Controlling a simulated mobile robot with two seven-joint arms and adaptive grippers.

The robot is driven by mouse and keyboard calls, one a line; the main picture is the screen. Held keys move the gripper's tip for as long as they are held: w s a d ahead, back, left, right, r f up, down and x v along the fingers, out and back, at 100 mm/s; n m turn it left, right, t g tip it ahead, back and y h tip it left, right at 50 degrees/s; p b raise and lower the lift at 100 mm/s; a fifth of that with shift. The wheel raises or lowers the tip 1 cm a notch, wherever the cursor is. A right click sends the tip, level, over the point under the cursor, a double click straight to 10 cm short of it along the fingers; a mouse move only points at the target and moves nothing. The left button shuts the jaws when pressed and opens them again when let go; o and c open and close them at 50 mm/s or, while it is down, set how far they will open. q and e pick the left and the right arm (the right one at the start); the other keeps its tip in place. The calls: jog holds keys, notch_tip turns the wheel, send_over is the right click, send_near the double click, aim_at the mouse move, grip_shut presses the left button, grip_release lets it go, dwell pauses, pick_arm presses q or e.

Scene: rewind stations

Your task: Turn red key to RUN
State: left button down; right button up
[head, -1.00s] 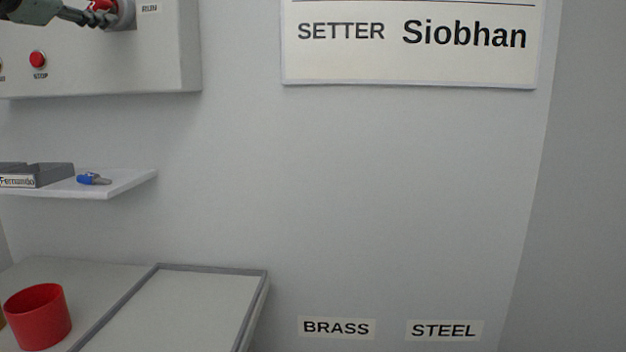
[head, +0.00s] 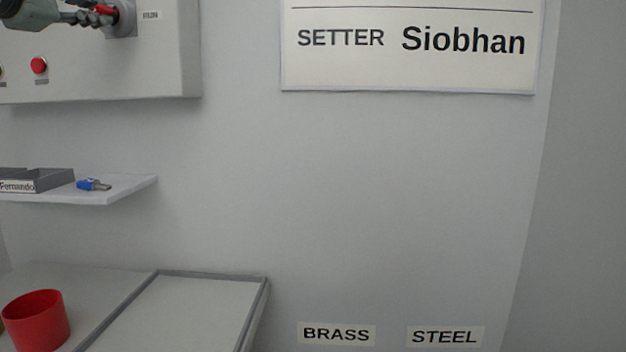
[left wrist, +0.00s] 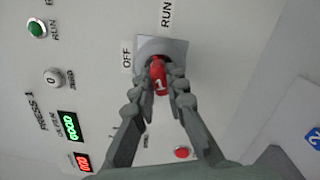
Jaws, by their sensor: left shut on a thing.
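The red key (left wrist: 159,76), marked 1, sits in a grey key switch (left wrist: 177,51) on the wall panel. OFF (left wrist: 127,57) and RUN (left wrist: 166,14) labels stand beside the switch in the left wrist view. My left gripper (left wrist: 158,88) is shut on the key, with one finger on each side of its head. My right gripper is not in view.
The panel (head: 160,70) carries a red button (head: 39,65); a green button (left wrist: 37,28) shows in the wrist view. Below, a shelf (head: 130,188) holds a blue key (head: 93,185) and a grey name block (head: 40,181). A red cup (head: 38,318) stands on the counter.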

pick_arm(q)
jog(key=shift+m, duration=1.5)
jog(key=shift+a+m, duration=0.1)
jog(key=shift+m, duration=1.1)
jog(key=c, duration=1.5)
grip_release()
jog(key=shift+o, duration=0.2)
